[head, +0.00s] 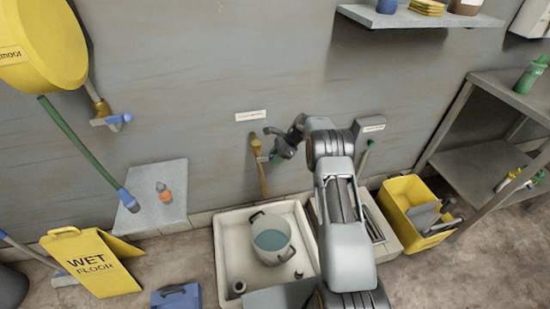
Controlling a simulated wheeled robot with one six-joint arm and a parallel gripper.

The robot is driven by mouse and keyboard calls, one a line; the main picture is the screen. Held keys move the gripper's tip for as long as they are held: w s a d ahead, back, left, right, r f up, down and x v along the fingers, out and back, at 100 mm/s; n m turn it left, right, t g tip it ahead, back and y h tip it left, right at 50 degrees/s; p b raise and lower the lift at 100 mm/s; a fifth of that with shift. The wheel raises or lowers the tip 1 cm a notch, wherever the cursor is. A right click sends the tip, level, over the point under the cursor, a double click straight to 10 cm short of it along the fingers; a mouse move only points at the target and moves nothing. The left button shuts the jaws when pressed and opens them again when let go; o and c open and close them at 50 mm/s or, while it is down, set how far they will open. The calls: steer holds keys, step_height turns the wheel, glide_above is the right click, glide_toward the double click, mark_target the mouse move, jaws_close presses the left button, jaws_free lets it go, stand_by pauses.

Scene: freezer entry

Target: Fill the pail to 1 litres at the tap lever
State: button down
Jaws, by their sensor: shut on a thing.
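The grey-white pail (290,249) stands upright in the white sink (228,228), with blue-tinted water (270,240) inside. I cannot read a volume from it. The brass tap (256,148) is on the wall above the sink, under a small label (251,115), and a thin brass-coloured length hangs down from it towards the sink. I cannot tell whether water is running. My gripper (275,142) is at the tap, right of the brass body, shut on what seems to be the tap lever. The lever is mostly hidden by the fingers.
A second labelled wall fitting (367,150) is right of my arm. A blue-handled valve (112,121) and a green hose (78,142) are at left. A wet floor sign (92,262), blue box (176,297), yellow bin (400,196) and shelving (480,170) flank the sink.

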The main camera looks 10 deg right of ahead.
steer(key=c, duration=1.1)
jaws_free()
steer(key=shift+d, duration=0.15)
steer(key=p+v, duration=0.1)
steer(key=v, duration=1.2)
steer(key=shift+d+r, duration=0.2)
steer(key=shift+r, duration=0.05)
